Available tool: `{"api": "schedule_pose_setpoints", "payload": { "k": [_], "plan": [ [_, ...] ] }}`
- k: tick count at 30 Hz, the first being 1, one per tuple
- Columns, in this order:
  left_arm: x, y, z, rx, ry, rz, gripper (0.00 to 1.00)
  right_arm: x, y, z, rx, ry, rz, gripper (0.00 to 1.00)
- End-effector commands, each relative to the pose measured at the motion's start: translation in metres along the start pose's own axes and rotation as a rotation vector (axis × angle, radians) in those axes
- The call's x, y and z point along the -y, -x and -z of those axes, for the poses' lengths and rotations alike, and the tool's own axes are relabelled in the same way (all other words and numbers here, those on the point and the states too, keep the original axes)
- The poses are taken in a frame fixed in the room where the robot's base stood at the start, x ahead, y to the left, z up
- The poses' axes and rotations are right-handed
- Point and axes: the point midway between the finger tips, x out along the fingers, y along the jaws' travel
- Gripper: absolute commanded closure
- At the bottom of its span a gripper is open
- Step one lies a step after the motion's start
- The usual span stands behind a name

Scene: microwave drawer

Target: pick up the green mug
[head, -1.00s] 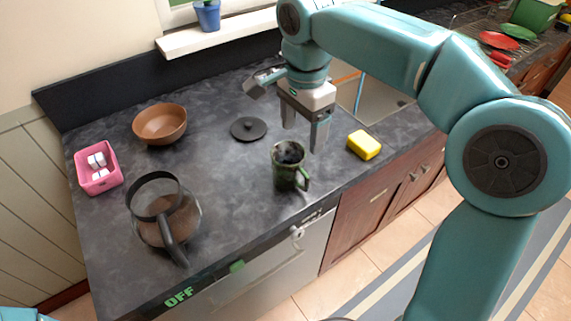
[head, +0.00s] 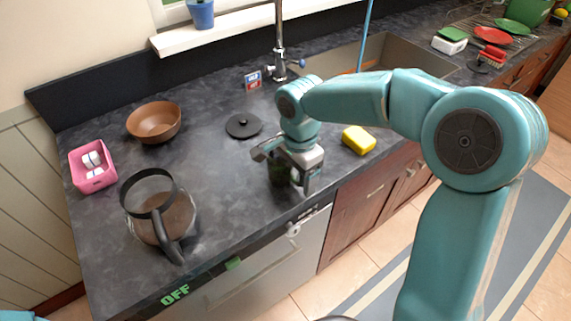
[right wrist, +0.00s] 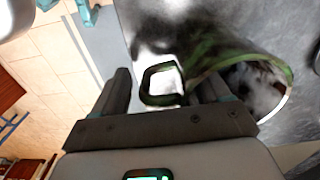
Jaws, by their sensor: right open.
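The green mug (head: 279,176) stands on the dark counter near its front edge, mostly hidden behind my right gripper (head: 291,184) in the head view. In the right wrist view the mug (right wrist: 219,52) shows its green rim and dark body, and its handle (right wrist: 161,98) lies between the two fingers of my right gripper (right wrist: 163,86). The right gripper is open. The right finger is close to the mug's side, and I cannot tell whether it touches. My left gripper is not in view.
A yellow sponge (head: 358,140) lies right of the mug, and a black lid (head: 243,126) behind it. A glass pot (head: 188,212), a brown bowl (head: 154,122) and a pink basket (head: 93,181) stand to the left. The sink (head: 400,52) is at the back right.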

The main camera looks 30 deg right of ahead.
Motion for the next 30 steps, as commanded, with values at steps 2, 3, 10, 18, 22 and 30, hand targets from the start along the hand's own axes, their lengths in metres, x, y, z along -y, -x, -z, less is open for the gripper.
{"api": "schedule_pose_setpoints", "payload": {
  "k": [2,3,10,18,22,30],
  "plan": [
    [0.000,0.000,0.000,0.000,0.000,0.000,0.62,0.000,-0.001,0.000,0.000,0.000,0.000,0.24],
    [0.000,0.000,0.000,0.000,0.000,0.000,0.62,0.000,-0.001,0.000,0.000,0.000,0.000,0.24],
    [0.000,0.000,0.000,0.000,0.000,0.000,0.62,0.000,-0.001,0.000,0.000,0.000,0.000,0.67],
    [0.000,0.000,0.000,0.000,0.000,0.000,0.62,0.000,0.000,0.000,0.000,0.000,0.001,0.96],
    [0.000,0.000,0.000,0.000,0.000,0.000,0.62,0.001,0.004,0.000,0.000,0.000,0.003,0.96],
    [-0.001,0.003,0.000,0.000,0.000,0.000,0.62,0.001,0.046,0.000,-0.001,0.001,0.007,0.96]
  ]
}}
